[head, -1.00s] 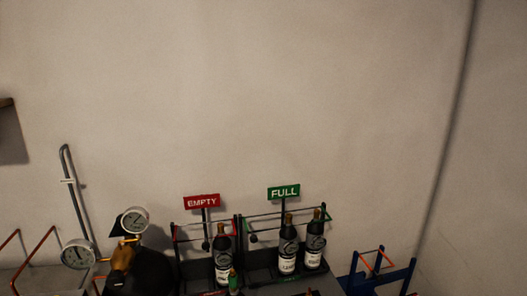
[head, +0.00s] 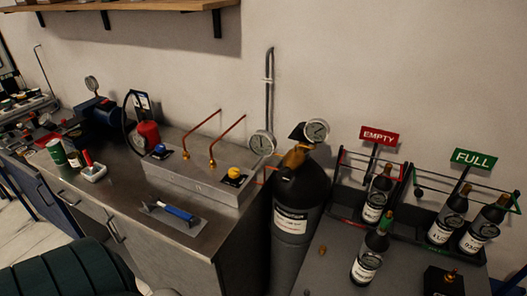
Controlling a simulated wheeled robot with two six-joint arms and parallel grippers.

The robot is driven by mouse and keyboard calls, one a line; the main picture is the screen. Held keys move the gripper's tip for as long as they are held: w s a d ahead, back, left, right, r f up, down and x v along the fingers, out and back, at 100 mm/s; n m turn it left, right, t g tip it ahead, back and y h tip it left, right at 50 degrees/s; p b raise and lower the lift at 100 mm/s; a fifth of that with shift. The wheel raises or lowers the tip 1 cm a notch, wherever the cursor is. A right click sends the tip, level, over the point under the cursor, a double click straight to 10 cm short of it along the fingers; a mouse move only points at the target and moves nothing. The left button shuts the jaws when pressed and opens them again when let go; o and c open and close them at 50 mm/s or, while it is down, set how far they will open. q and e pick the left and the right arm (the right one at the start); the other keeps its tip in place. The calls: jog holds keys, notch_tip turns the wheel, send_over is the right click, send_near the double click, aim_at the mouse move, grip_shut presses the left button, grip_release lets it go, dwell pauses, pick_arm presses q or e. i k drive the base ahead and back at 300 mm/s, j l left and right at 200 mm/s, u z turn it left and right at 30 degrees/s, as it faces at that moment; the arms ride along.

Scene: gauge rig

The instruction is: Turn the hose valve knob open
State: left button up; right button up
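A metal rig box (head: 200,183) stands on the bench and carries two knobs. One is a small knob on a blue base (head: 184,152) at the left; the other is a yellow knob (head: 234,173) at the right. Two bent copper pipes (head: 213,150) rise from the box. A dark gas cylinder (head: 296,205) with a brass regulator (head: 295,157) and two round gauges (head: 317,130) stands right of the bench. I cannot tell which knob is the hose valve knob or how far any is turned. Neither gripper is in view.
A blue-handled trowel-like tool (head: 175,211) lies on the bench front. Bottles (head: 369,259) and racks with EMPTY (head: 379,136) and FULL (head: 474,158) signs are at the right. A dark green ribbed object (head: 70,270) fills the lower left.

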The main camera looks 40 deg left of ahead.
aim_at(160, 148)
jog(key=u, duration=1.8)
